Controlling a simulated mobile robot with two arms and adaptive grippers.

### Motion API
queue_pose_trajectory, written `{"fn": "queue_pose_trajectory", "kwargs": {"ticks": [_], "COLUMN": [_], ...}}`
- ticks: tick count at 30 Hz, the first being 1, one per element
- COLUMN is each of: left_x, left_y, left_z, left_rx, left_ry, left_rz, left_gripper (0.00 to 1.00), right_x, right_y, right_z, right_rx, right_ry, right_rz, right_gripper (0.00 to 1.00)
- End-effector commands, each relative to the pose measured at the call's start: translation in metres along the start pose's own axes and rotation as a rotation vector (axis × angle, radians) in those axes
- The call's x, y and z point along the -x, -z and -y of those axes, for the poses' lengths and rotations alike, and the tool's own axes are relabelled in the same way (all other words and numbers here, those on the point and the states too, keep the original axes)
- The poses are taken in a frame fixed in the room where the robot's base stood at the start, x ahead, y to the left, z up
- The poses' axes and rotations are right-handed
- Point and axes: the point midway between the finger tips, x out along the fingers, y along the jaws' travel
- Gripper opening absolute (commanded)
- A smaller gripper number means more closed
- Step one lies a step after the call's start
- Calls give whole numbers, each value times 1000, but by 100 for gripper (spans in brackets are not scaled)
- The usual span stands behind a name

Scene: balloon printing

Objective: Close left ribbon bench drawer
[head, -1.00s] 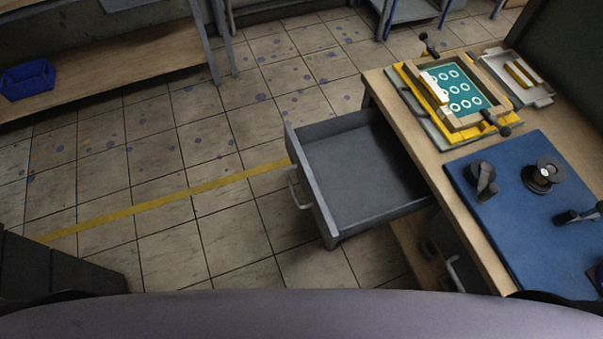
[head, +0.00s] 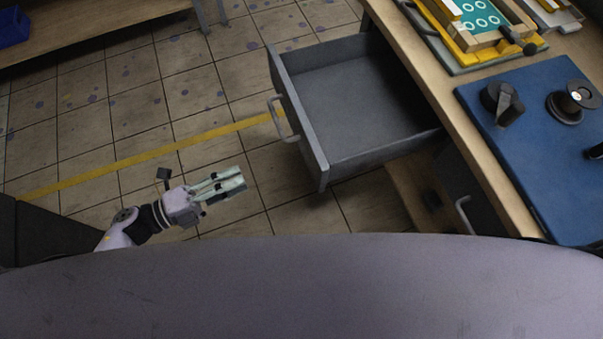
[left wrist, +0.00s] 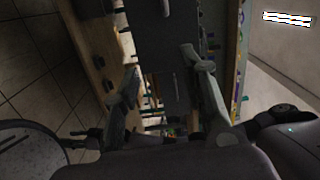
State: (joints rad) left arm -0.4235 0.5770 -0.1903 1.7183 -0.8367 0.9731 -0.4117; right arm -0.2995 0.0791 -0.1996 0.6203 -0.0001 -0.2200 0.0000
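The grey ribbon bench drawer (head: 365,108) stands pulled out and empty on the left side of the wooden bench in the head view. Its bar handle (head: 281,119) is on the front panel, facing left. My left gripper (head: 240,179) is below and left of the handle in the picture, apart from the drawer and holding nothing. In the left wrist view my left gripper (left wrist: 161,58) has its two fingers spread apart. A dark grey panel (left wrist: 160,45) shows beyond them; I cannot tell which drawer it belongs to. My right gripper is not in view.
A second grey front with a handle (head: 463,214) is under the bench top (head: 503,178). A blue mat (head: 535,150) with black fixtures and a yellow printing frame (head: 470,40) are on top. Tiled floor (head: 225,115) left of the drawer is clear.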

Motion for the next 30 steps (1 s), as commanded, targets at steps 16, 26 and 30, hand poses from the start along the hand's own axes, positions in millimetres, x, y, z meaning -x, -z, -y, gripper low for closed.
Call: {"fn": "queue_pose_trajectory", "kwargs": {"ticks": [16,26,30], "left_x": [-74,-130,-140], "left_y": [22,26,26], "left_z": [12,11,10], "left_rx": [-63,-61,-61], "left_ry": [9,6,5], "left_rz": [-79,-77,-77], "left_gripper": [0,0,0], "right_x": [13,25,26], "right_y": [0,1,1], "right_z": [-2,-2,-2], "right_rx": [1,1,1], "right_ry": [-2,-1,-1], "right_rz": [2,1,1], "right_gripper": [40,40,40]}}
